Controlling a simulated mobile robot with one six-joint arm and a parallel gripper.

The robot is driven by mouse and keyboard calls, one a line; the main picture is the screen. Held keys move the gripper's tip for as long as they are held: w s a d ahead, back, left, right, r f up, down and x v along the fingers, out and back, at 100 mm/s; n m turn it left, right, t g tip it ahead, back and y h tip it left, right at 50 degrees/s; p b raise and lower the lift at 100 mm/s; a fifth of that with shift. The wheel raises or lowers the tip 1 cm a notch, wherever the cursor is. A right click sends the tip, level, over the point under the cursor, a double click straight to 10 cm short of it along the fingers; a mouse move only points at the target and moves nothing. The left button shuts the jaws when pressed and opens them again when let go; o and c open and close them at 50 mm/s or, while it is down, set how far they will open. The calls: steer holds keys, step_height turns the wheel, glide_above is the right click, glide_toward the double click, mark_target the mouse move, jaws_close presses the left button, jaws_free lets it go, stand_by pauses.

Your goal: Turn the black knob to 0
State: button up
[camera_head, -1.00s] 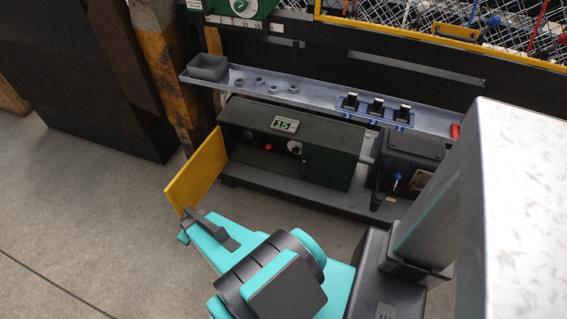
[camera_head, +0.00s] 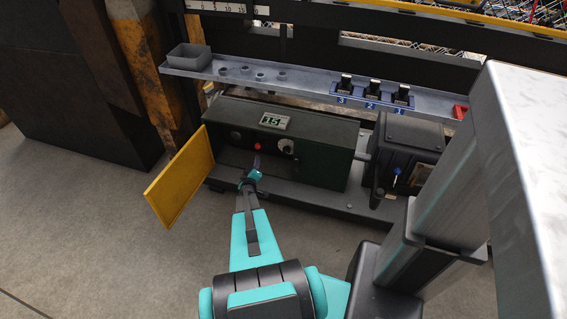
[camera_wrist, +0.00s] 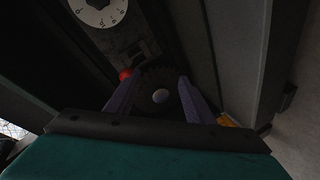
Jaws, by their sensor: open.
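A dark green control box (camera_head: 325,170) stands low in front of me, with a lit display (camera_head: 275,121) that seems to read 15. The black knob (camera_head: 236,136) is a dark round shape on the left of its face. In the wrist view the black knob (camera_wrist: 149,78) is a dark toothed disc with a pale centre. My gripper (camera_head: 254,166) is in front of the box, below the red button. In the wrist view my gripper (camera_wrist: 159,82) is open, its two fingers to either side of the knob in the picture. I cannot tell whether they touch it. The knob's pointer is not readable.
A red button (camera_head: 257,146) and a white dial (camera_head: 287,147) sit to the knob's right. A yellow panel (camera_head: 180,178) sticks out at the box's left. A grey shelf (camera_head: 310,86) runs above, with blue-based switches (camera_head: 372,103). The floor in front is clear.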

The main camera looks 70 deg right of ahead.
mark_target(286, 152)
steer(key=s+d+g+h, duration=0.1)
steer(key=s+d, duration=0.2)
steer(key=s, duration=0.1)
steer(key=s+d+m+g+h+b, duration=0.1)
steer(key=s+d, duration=0.2)
steer(key=s, duration=0.1)
steer(key=s+d+g+h+b, duration=0.1)
steer(key=s+d, duration=0.1)
steer(key=s, duration=0.2)
steer(key=shift+s+d+r+m+g+h, duration=0.2)
steer(key=shift+d+m+g+h, duration=0.1)
steer(key=shift+d+g, duration=0.1)
steer(key=shift+s+r, duration=0.1)
steer(key=shift+s, duration=0.05)
steer(key=shift+m+b, duration=0.3)
steer(key=shift+b, duration=0.2)
